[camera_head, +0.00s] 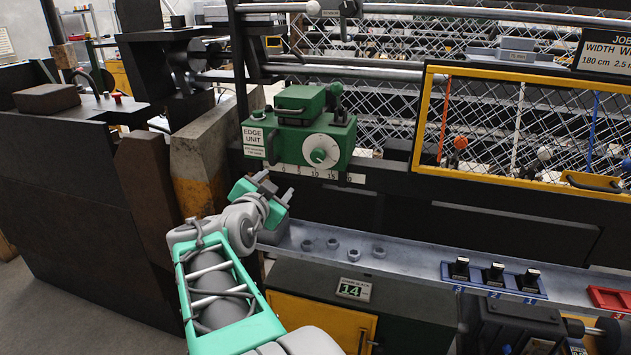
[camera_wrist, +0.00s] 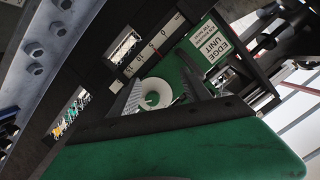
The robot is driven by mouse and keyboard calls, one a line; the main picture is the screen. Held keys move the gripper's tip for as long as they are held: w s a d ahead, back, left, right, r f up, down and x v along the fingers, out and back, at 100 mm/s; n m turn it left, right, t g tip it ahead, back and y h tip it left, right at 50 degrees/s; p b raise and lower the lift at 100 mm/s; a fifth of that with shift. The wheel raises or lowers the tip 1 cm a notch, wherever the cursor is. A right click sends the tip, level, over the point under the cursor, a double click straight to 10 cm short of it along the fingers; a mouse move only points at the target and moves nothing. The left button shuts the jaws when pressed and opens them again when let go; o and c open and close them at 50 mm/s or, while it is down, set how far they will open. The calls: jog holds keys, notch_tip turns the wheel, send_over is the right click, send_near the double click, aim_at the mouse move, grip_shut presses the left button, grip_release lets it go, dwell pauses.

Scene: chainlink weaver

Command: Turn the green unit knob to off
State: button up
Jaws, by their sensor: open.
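The green edge unit (camera_head: 285,143) is mounted on the dark rail of the machine. On its front is a round white dial with a green-tinted knob (camera_head: 320,156) at its centre. My gripper (camera_head: 276,184) is open and empty, below and left of the knob and apart from it. In the wrist view the knob (camera_wrist: 152,98) shows between and beyond the two fingers of my gripper (camera_wrist: 165,88). The green unit (camera_wrist: 172,70) fills the area behind it. The dial's pointer setting is too small to tell.
An "EDGE UNIT" sign (camera_head: 254,140) hangs left of the dial. A scale strip (camera_head: 315,173) runs just below the unit. A yellow-framed mesh guard (camera_head: 421,120) stands to the right. A grey tray ledge (camera_head: 415,262) with several nuts lies below.

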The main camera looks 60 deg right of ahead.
aim_at(317, 158)
jog(key=s+d+r+m+h, duration=0.1)
jog(key=d, duration=0.3)
jog(key=s+d+r+m+g+h, duration=0.1)
jog(key=s+d, duration=0.1)
jog(key=d, duration=0.2)
jog(key=s+d+r+m+g+p, duration=0.1)
jog(key=s+d, duration=0.1)
jog(key=d, duration=0.2)
jog(key=shift+h, duration=0.4)
jog(key=shift+c, duration=0.2)
jog(key=shift+f, duration=0.1)
grip_shut()
